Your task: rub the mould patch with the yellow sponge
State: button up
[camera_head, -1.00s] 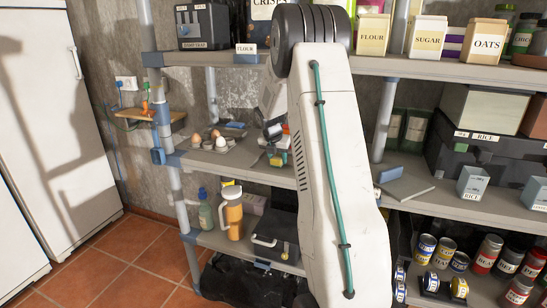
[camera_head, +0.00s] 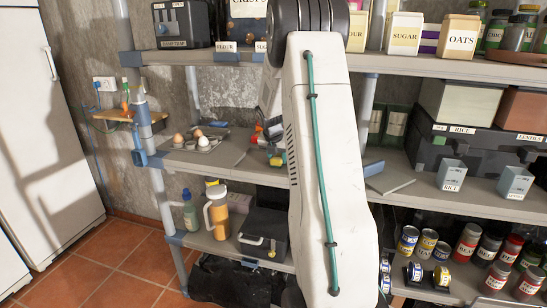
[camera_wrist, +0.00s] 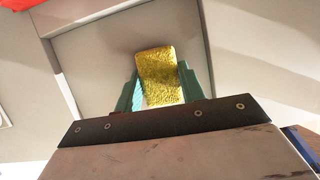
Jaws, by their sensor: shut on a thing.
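The yellow sponge (camera_wrist: 160,76) is held between the green fingers of my gripper (camera_wrist: 158,92) in the wrist view. The fingers are shut on its sides, and its far end sticks out past them. A pale grey surface with raised edges lies beyond it; I cannot tell whether they touch. In the head view my arm hides most of the gripper and sponge. A rough, speckled pale and dark patch (camera_head: 232,92) shows on the back wall between the upper and middle shelves, partly behind my arm. I cannot tell for sure whether it is the mould.
The middle shelf holds eggs (camera_head: 198,138), a grey slab (camera_head: 390,184) and rice boxes (camera_head: 451,175). Several cans (camera_head: 408,240) are at lower right. Open tiled floor (camera_head: 100,260) lies left.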

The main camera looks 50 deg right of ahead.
aim_at(258, 161)
jog(key=shift+w+a+f, duration=0.1)
jog(key=shift+w+a, duration=0.25)
jog(key=shift+w, duration=0.45)
jog(key=shift+w+a+f, duration=0.1)
jog(key=shift+w+a, duration=0.3)
jog(key=shift+w, duration=0.45)
jog(key=shift+w+a+f, duration=0.1)
jog(key=shift+w+a, duration=0.25)
jog(key=shift+w, duration=0.45)
jog(key=shift+w+a, duration=0.3)
jog(key=shift+w, duration=0.4)
jog(key=shift+w+a, duration=0.3)
jog(key=shift+w, duration=0.4)
jog(key=shift+r, duration=0.1)
jog(key=shift+d+r, duration=0.1)
jog(key=shift+r, duration=3.05)
jog(key=shift+r, duration=0.1)
